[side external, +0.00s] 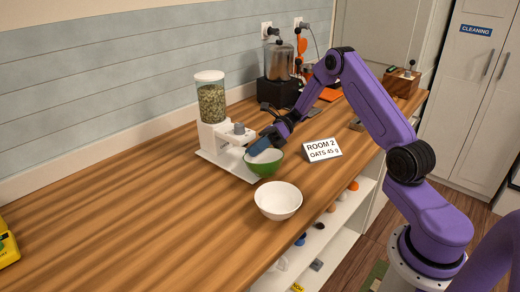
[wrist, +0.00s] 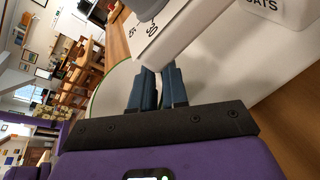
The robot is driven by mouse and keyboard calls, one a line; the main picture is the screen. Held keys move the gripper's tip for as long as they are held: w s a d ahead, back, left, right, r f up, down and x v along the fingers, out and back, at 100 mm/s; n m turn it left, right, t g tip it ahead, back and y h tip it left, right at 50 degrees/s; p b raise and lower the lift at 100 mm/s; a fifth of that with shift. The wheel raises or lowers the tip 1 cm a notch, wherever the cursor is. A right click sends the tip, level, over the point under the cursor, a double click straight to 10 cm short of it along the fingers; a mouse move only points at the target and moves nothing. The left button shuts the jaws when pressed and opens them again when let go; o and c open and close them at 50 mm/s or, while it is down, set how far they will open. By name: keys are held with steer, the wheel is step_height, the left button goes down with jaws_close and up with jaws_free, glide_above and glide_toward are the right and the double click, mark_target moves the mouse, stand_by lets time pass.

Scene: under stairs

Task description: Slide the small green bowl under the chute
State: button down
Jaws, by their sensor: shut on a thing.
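The small green bowl (side external: 264,168) has a pale inside and sits upright at the front edge of the dispenser's white base, by the chute side. My gripper (side external: 258,148) reaches in from the right with its blue fingers shut on the bowl's rim. The wrist view shows the two fingers (wrist: 158,88) close together, with the bowl's pale inside (wrist: 112,90) to the left and behind them. The dispenser (side external: 211,105) has a clear hopper of green-brown flakes, a white body and a grey knob. The chute mouth is hard to make out.
A larger white bowl (side external: 278,201) stands in front of the green bowl. A card (side external: 322,150) reading "ROOM 2 OATS 45 g" stands to the right. A blender-like machine (side external: 279,75) is behind. The counter's left side is mostly clear.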

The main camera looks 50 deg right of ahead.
mark_target(246, 131)
steer(key=shift+w+d+r, duration=0.1)
steer(key=shift+w, duration=1)
steer(key=shift+w+r, duration=0.1)
steer(key=shift+w, duration=1)
steer(key=c, duration=0.6)
jaws_free()
steer(key=shift+f, duration=0.1)
steer(key=shift+o, duration=0.2)
steer(key=shift+s, duration=0.1)
steer(key=shift+r, duration=2.6)
